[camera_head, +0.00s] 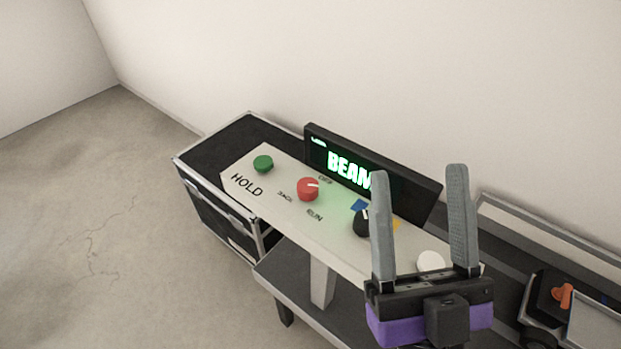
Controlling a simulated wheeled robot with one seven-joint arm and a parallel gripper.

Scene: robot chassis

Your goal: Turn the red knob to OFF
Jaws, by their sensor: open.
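The red knob (306,190) sits on a pale sloping panel (325,240). Its white mark points right, toward a small label at its upper right that is too small to read surely. Other labels stand around it, one at its lower left and one reading RUN below it. My gripper (418,175) is open and empty, with its two grey fingers pointing up in the picture. It is to the right of the red knob, well apart from it, and covers part of the panel's right end.
A green button (263,163) by the word HOLD is left of the knob. A black knob (361,223) and a white button (430,261) are to its right. A lit BEAM display (323,150) stands behind. A black case (225,146) is left; an orange item (563,294) is right.

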